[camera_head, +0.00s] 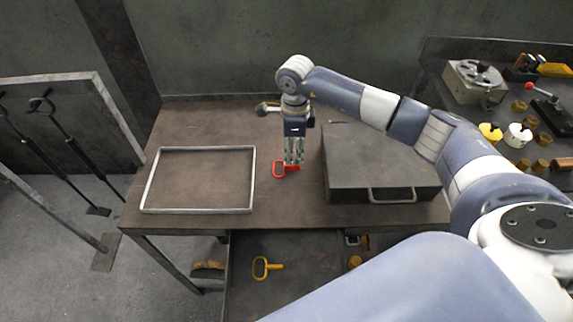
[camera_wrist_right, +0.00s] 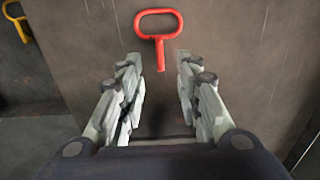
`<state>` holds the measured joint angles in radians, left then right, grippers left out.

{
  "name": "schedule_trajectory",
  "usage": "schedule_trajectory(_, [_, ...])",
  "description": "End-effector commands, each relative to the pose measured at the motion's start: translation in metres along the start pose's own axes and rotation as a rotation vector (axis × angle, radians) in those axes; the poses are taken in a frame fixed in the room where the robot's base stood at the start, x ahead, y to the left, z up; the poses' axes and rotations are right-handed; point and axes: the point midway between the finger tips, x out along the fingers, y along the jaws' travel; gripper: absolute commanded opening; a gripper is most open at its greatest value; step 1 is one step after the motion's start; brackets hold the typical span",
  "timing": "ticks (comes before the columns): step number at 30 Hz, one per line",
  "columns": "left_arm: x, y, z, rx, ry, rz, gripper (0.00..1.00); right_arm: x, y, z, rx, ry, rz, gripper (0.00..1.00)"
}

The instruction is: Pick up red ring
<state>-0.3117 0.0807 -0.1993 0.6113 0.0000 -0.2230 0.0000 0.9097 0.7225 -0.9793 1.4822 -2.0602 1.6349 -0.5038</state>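The red ring (camera_head: 279,169) is a rounded loop with a short straight handle. It lies on the brown table, between the metal frame and the dark case. My right gripper (camera_head: 294,161) points down over the table right at the ring's handle side. In the right wrist view the red ring (camera_wrist_right: 160,24) lies ahead of the fingertips, its handle pointing back toward the gap between them. My left gripper is not in view.
An empty metal frame (camera_head: 146,185) lies on the table's left. A dark case (camera_head: 375,165) with a handle stands close on the right. A yellow ring (camera_head: 261,268) lies on a lower surface, also in the wrist view (camera_wrist_right: 22,27). A side bench holds several small parts.

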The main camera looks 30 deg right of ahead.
Motion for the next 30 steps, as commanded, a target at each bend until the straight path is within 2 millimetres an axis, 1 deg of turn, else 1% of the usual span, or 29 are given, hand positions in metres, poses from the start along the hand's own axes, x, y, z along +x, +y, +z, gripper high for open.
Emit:
schedule_trajectory(5, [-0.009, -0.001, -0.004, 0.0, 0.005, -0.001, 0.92, 0.013, 0.002, -0.001, 0.0, 0.0, 0.003, 0.32])
schedule_trajectory(9, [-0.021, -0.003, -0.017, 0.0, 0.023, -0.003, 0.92, 0.034, 0.004, -0.004, 0.001, 0.001, 0.006, 0.32])
schedule_trajectory(13, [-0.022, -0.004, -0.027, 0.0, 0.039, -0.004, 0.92, 0.051, 0.003, -0.002, 0.001, -0.002, 0.002, 0.32])
schedule_trajectory(16, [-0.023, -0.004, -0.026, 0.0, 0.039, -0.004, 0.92, 0.056, 0.002, -0.003, 0.0, -0.002, 0.001, 0.32])
schedule_trajectory(22, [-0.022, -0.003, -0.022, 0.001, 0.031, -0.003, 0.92, 0.057, 0.002, -0.002, 0.0, -0.002, 0.0, 0.32])
schedule_trajectory(23, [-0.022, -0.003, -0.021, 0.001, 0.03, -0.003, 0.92, 0.057, 0.002, -0.002, 0.0, -0.002, 0.0, 0.25])
schedule_trajectory(24, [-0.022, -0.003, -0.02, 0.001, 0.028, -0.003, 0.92, 0.057, 0.002, -0.002, 0.0, -0.003, 0.0, 0.16])
schedule_trajectory(26, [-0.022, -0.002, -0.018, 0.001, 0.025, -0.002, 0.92, 0.057, 0.002, -0.002, 0.0, -0.003, 0.0, 0.02])
schedule_trajectory(27, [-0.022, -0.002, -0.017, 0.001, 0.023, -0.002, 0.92, 0.057, 0.002, -0.002, 0.0, -0.003, 0.0, 0.0])
schedule_trajectory(30, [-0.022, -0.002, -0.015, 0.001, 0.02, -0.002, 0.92, 0.057, 0.002, -0.002, 0.0, -0.003, 0.0, 0.0])
